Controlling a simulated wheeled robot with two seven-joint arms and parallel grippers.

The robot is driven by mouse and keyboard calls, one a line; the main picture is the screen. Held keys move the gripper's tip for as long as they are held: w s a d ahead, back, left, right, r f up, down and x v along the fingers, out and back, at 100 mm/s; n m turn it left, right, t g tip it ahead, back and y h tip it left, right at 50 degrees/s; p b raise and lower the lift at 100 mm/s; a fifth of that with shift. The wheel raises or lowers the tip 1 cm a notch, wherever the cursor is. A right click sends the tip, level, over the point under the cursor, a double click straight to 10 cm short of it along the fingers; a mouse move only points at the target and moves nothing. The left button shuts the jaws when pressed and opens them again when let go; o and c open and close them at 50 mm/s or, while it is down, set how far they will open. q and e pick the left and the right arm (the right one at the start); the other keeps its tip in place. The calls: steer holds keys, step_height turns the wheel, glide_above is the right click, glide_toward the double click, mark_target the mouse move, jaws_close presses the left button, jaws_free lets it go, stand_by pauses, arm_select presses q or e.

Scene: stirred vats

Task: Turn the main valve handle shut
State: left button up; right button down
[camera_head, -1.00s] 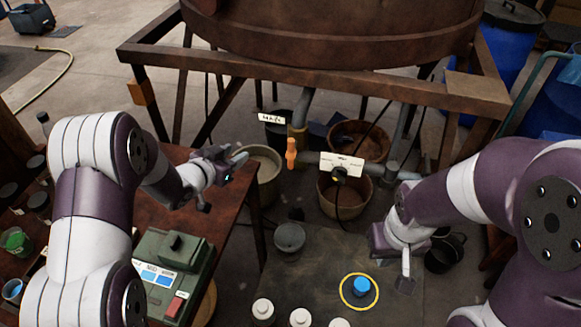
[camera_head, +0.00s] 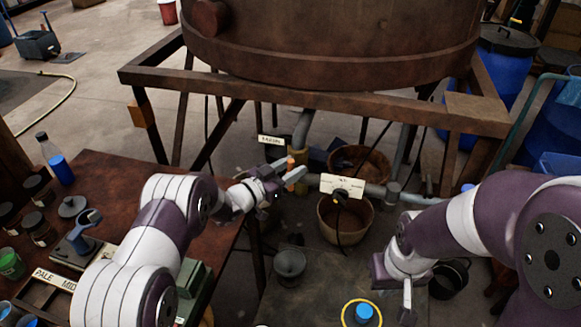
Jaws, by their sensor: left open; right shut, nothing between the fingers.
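The main valve handle (camera_head: 290,161) is a small orange lever on the pipe under the vat, below a small white label (camera_head: 271,140). In the head view it stands roughly upright, and its lower part is hidden by my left gripper. My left gripper (camera_head: 286,169) is open, with its fingertips at the handle, one to each side in the picture. I cannot tell whether they touch it. My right gripper (camera_head: 408,297) is shut and empty, pointing down over the low dark surface at the right.
The rusty vat (camera_head: 330,50) sits on a brown frame (camera_head: 330,98) just above the handle. A white-plated fitting (camera_head: 342,187) is on the pipe to the right. Buckets (camera_head: 345,222) stand below. A brown table (camera_head: 110,180) with jars lies at the left.

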arm_select(q)
jaws_close()
steer(key=shift+s+d+r+m+g+y, duration=0.1)
steer(key=shift+d+m+g+y, duration=0.15)
steer(key=shift+m, duration=0.3)
steer(key=shift+d+m+g+y, duration=0.1)
steer(key=shift+m+y, duration=0.25)
steer(key=shift+m, duration=0.2)
steer(key=shift+s+d+f+m+y+b, duration=0.1)
steer(key=shift+d+f+m+y+b, duration=0.3)
steer(key=shift+m+y+b, duration=1.85)
steer(key=shift+s+d+f+m+y+b, duration=0.15)
steer(key=shift+f+m+y+b, duration=0.6)
steer(key=shift+b, duration=2.75)
steer(key=shift+s+d+f+m+y+b, duration=0.1)
steer(key=shift+d+f+m+y+b, duration=0.25)
steer(key=shift+m+y+b, duration=1.95)
steer(key=shift+r+n+h+b, duration=0.1)
steer(key=shift+n+h+b, duration=0.4)
steer(key=shift+n, duration=0.2)
